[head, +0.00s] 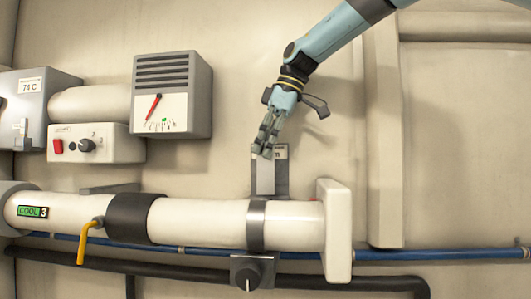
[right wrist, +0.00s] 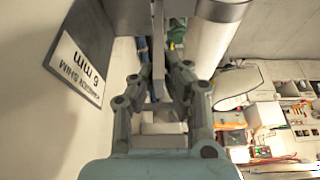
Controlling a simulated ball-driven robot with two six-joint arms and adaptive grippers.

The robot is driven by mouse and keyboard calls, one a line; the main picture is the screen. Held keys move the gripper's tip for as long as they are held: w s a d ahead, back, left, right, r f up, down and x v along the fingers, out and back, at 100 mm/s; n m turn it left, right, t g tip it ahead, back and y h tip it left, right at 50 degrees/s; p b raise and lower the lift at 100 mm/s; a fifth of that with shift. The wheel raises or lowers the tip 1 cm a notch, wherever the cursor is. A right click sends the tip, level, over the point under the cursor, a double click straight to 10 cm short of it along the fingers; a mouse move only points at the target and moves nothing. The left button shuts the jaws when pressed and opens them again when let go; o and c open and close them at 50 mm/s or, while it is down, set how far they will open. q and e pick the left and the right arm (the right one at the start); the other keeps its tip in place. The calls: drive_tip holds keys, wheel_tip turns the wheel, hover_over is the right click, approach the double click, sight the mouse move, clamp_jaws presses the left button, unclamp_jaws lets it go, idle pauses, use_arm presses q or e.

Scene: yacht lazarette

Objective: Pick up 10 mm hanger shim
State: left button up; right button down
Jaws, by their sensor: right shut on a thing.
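My right gripper (head: 263,152) is at the wall, just above the white pipe. Its fingers point down and are shut on a thin grey plate (head: 265,178), which looks like the hanger shim. The plate hangs upright in front of a darker grey bracket (head: 283,182). In the right wrist view my right gripper (right wrist: 168,82) has the plate (right wrist: 158,50) edge-on between its fingers. A white label (right wrist: 80,68) beside it reads hanger shim, upside down; its number is hard to be sure of. No size mark shows on the held plate. My left gripper is not in view.
A pale end flange (head: 337,228) stands to the right. A gauge box (head: 173,95) is at upper left.

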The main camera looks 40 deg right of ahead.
drive_tip(key=shift+r, duration=1.1)
